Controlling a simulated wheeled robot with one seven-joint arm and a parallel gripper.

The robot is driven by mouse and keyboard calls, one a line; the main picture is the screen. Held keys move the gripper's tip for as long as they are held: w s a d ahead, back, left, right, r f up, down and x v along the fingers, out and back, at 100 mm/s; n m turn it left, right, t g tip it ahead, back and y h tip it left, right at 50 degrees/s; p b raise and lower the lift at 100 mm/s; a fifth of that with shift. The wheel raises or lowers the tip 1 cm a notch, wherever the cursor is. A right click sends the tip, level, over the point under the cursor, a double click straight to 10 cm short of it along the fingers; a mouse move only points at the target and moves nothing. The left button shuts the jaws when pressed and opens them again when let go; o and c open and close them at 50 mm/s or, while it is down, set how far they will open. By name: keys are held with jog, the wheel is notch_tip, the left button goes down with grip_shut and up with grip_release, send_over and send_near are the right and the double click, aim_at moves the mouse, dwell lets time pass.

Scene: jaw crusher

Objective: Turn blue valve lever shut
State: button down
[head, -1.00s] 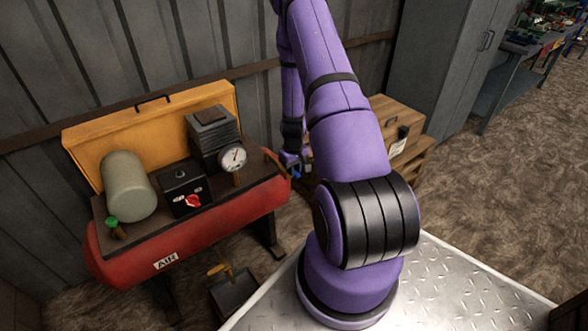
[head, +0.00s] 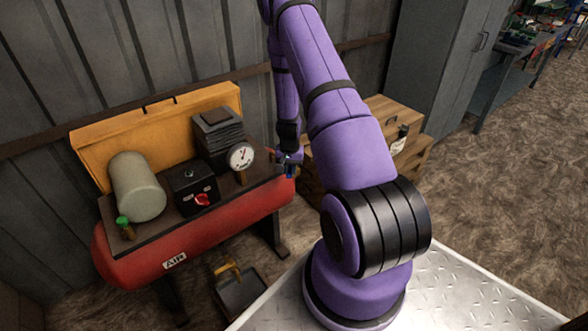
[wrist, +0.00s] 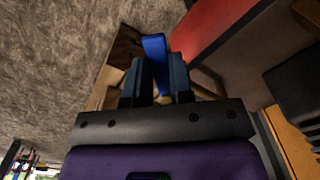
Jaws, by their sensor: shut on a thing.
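The blue valve lever (wrist: 154,52) is a flat blue bar in the wrist view. Its near part sits between the two dark fingers of my gripper (wrist: 162,78), which is shut on it. In the head view the lever (head: 290,173) is a small blue piece below my gripper (head: 288,160), at the right end of the red air tank (head: 225,226). The valve body and the lever's pivot are mostly hidden by my fingers and wrist.
The tank carries a pressure gauge (head: 241,156), a black switch box (head: 194,187) with a red knob, and a green-capped fitting (head: 123,223). Wooden crates (head: 410,150) stand close behind my arm at the right. A corrugated wall (head: 150,50) is behind the tank.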

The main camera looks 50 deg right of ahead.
jog(key=shift+w+a+m, duration=0.15)
jog(key=shift+w+m, duration=0.55)
jog(key=shift+m, duration=0.8)
jog(key=shift+w+a+m, duration=0.15)
jog(key=shift+w+m, duration=0.5)
jog(key=shift+m, duration=0.85)
jog(key=shift+w+a+m, duration=0.15)
jog(key=shift+w+m, duration=0.55)
jog(key=shift+m, duration=0.8)
jog(key=c, duration=1)
grip_release()
notch_tip(320, 180, up, 11)
